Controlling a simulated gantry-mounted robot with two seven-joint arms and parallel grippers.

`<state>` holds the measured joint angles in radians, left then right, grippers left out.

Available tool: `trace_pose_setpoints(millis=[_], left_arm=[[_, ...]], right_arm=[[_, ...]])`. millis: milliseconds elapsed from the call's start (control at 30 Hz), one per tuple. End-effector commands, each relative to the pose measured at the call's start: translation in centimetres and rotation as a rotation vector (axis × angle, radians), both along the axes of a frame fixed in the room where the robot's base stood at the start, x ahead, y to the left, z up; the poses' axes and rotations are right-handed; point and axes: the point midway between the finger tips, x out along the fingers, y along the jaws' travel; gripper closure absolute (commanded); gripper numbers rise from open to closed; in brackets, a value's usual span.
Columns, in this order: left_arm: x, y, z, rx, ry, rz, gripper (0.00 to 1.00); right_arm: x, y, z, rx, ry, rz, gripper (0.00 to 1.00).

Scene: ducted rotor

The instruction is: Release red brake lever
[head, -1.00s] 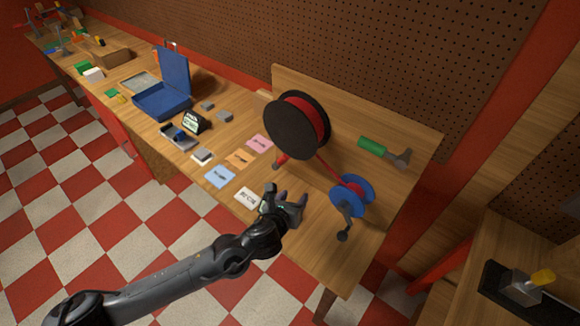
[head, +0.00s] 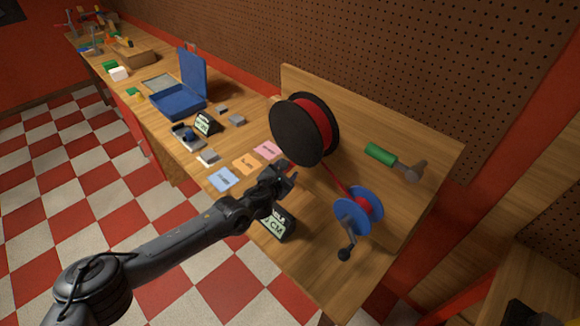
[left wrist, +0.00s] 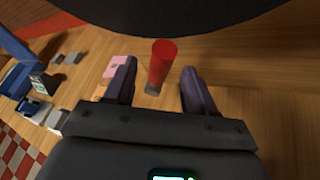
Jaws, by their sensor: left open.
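The red brake lever (left wrist: 162,60) stands up as a red cylinder on a small grey base in the left wrist view, below the dark spool rim. It lies between and ahead of the two spread fingers of my left gripper (left wrist: 157,82), and no finger visibly touches it. The gripper is open and empty. My right gripper is not in view.
A red band runs from the large spool to a blue spool (head: 350,215) with a crank. A green-handled lever (head: 380,154) lies to the right. Coloured cards (head: 224,179) and an open blue case (head: 180,102) are to the left. The pegboard wall is behind.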

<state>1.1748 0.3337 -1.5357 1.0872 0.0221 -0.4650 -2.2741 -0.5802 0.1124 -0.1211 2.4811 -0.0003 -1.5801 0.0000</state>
Motion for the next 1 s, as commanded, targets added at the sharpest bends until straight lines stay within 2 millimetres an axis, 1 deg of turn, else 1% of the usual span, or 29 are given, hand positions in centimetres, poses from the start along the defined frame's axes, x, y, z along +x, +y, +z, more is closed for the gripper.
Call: trace_pose_setpoints(millis=[33, 200, 400, 600, 933, 1000], left_arm=[[0.6, -0.3, -0.4, 0.000, 0.000, 0.000, 0.45], [2.2, -0.8, -1.1, 0.000, 0.001, 0.000, 0.45], [3.4, -1.2, -1.4, -0.001, 0.000, 0.000, 0.45], [3.9, -1.3, -1.5, -0.001, 0.000, -0.001, 0.45], [4.0, -1.3, -1.5, -0.001, 0.001, 0.000, 0.45], [3.9, -1.3, -1.5, -0.001, 0.001, 0.000, 0.56]], right_arm=[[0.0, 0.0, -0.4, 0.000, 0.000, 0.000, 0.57], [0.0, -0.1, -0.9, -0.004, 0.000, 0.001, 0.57], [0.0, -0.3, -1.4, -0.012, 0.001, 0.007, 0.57], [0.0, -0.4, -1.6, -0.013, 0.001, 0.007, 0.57], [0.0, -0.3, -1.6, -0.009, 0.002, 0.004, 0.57], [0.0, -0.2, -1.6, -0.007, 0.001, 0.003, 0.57]])
